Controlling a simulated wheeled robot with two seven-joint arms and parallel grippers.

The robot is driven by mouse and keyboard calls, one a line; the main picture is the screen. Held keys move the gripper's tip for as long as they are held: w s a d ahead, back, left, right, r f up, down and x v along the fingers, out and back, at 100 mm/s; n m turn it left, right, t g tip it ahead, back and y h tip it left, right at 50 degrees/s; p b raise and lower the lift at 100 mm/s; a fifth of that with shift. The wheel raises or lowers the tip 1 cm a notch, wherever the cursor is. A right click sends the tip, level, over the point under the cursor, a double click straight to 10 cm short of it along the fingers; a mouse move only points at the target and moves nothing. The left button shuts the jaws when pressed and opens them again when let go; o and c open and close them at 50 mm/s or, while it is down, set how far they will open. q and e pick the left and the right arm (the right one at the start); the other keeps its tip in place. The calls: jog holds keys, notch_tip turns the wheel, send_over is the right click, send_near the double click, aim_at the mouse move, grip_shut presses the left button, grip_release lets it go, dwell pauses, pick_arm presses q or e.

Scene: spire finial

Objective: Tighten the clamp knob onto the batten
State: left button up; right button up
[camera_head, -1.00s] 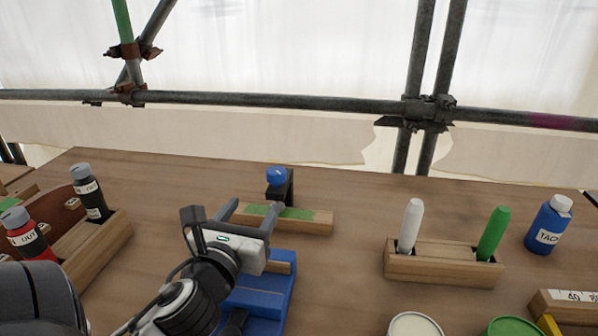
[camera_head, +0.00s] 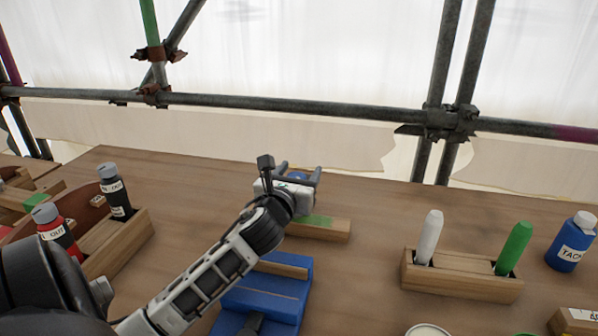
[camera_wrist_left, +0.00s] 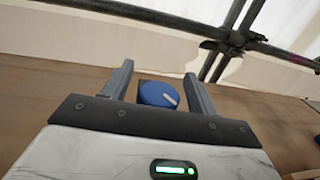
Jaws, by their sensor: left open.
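The blue clamp knob (camera_wrist_left: 158,94) has a white mark on its top. In the left wrist view it sits between my open left gripper's fingers (camera_wrist_left: 160,88), with a gap visible on each side. In the head view the knob (camera_head: 297,176) shows partly behind my left gripper (camera_head: 298,172). The wooden batten (camera_head: 325,229) lies on the table with a green patch on it, below and in front of the gripper. The clamp's dark body is mostly hidden by the gripper. My right gripper is not in view.
A blue tool (camera_head: 262,297) with a wooden strip lies in front of the batten. A wooden holder (camera_head: 465,287) with a white and a green marker stands at the right, near a blue bottle (camera_head: 571,245). A wooden caddy (camera_head: 115,240) with bottles stands left. Scaffold poles (camera_head: 300,107) run behind.

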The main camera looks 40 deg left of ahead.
pick_arm(q)
jog(key=shift+w, duration=0.15)
jog(key=c, duration=1)
jog(key=shift+m+t+h+p, duration=0.3)
jog(key=shift+m+h+p, duration=0.1)
jog(key=shift+m+h, duration=0.15)
